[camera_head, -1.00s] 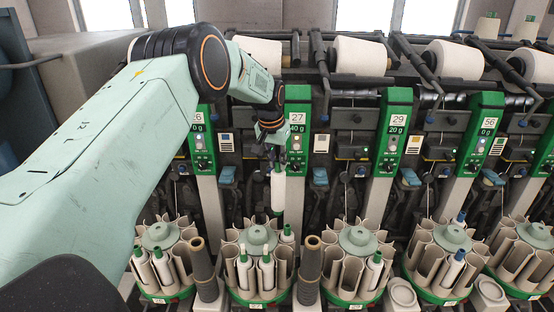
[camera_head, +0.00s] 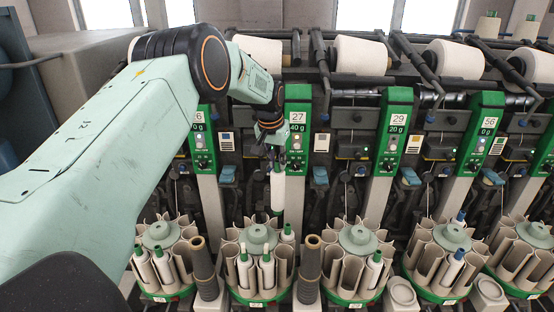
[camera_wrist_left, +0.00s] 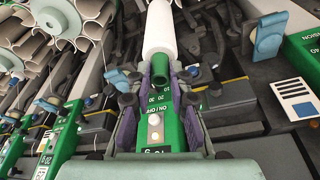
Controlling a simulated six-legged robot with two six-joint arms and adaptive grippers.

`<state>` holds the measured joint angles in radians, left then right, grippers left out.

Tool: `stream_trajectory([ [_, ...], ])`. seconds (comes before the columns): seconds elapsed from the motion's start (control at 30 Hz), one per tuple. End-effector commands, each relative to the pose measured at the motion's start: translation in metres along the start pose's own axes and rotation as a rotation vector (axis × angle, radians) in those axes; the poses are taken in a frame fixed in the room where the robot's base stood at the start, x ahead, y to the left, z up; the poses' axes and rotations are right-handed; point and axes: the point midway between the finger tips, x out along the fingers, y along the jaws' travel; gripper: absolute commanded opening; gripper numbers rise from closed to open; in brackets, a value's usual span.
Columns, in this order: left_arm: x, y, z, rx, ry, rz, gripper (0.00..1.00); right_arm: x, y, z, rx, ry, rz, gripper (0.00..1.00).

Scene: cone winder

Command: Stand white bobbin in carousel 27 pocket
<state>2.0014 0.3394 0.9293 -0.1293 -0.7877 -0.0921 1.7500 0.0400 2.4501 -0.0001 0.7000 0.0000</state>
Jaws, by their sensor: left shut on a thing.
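My left gripper (camera_head: 275,160) is shut on the top of a white bobbin (camera_head: 278,190), which hangs upright with a green lower end. In the left wrist view the bobbin (camera_wrist_left: 159,30) sticks out beyond the gripper (camera_wrist_left: 160,85), its green tube end between the purple finger pads. Below it stands the carousel 27 (camera_head: 258,238), with beige pockets around a grey-green hub. Some of its pockets hold white bobbins with green tips, at the front and the right back. The bobbin's lower end is above the carousel's back edge, apart from it. My right gripper is not in view.
Neighbouring carousels (camera_head: 160,234) and (camera_head: 357,239) stand on both sides. Dark ribbed posts (camera_head: 203,265) and (camera_head: 311,262) rise between them. The green 27 panel (camera_head: 297,125) is just right of the gripper, and large white cones (camera_head: 360,56) lie above.

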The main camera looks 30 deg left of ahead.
Motion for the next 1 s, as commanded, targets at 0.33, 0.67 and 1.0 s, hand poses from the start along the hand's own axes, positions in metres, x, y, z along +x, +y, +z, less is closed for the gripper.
stream_trajectory([
  [0.33,0.018,0.000,0.005,0.001,0.002,0.000,0.00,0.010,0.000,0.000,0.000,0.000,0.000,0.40],
  [0.67,0.035,0.000,0.009,0.000,0.001,0.000,0.00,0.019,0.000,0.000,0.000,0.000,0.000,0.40],
  [1.0,0.041,0.000,0.011,0.000,0.001,0.000,0.00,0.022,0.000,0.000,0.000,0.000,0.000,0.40],
])
